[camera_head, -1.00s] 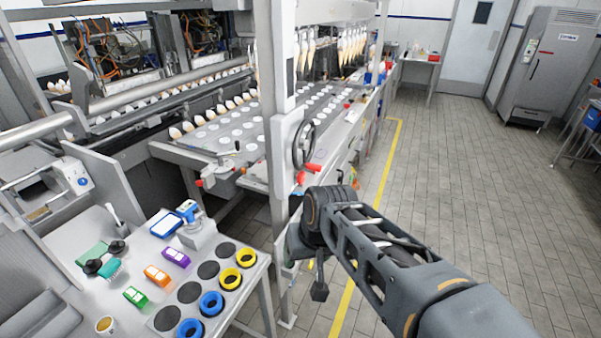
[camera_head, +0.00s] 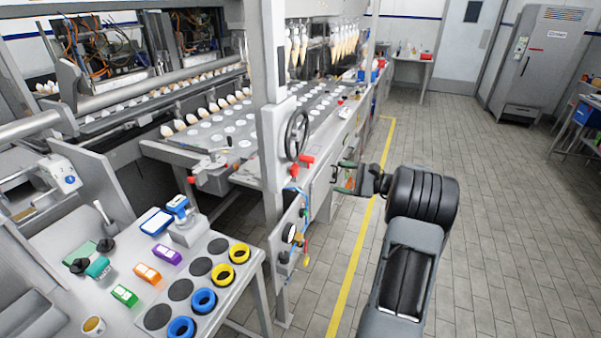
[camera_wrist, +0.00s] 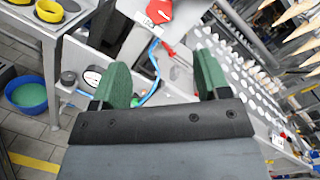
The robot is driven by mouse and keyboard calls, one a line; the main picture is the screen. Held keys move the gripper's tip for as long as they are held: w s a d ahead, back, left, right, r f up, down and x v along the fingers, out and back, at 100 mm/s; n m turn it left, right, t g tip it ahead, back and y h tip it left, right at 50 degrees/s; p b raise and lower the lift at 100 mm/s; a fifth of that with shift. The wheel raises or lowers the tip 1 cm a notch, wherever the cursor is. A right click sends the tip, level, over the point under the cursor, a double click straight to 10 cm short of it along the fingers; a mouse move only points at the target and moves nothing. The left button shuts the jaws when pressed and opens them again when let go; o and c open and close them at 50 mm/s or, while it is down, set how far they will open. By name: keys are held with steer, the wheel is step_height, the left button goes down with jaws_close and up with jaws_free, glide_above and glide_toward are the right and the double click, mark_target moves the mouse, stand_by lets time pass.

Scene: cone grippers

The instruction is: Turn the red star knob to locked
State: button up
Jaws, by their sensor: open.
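A red knob (camera_wrist: 158,10) sits beside a small white label at the top of the wrist view; its star shape and turn position are not clear. A second red part (camera_wrist: 182,52) lies below it, between my fingers in the picture. In the head view, red parts (camera_head: 306,160) stand out from the machine's front below the handwheel. My gripper (camera_head: 342,178) is just right of them, pointing left at the machine. Its green-padded fingers (camera_wrist: 164,78) are spread apart with nothing held, and I see no contact with the knob.
A black handwheel (camera_head: 297,135) is above the red parts. A pressure gauge (camera_head: 290,233) and blue hoses hang on the panel below. A table with coloured rings (camera_head: 203,301) stands at left. The tiled floor (camera_head: 490,200) at right is clear.

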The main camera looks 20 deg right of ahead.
mark_target(297, 170)
steer(key=p+x, duration=0.3)
steer(key=x, duration=1)
steer(key=c, duration=0.9)
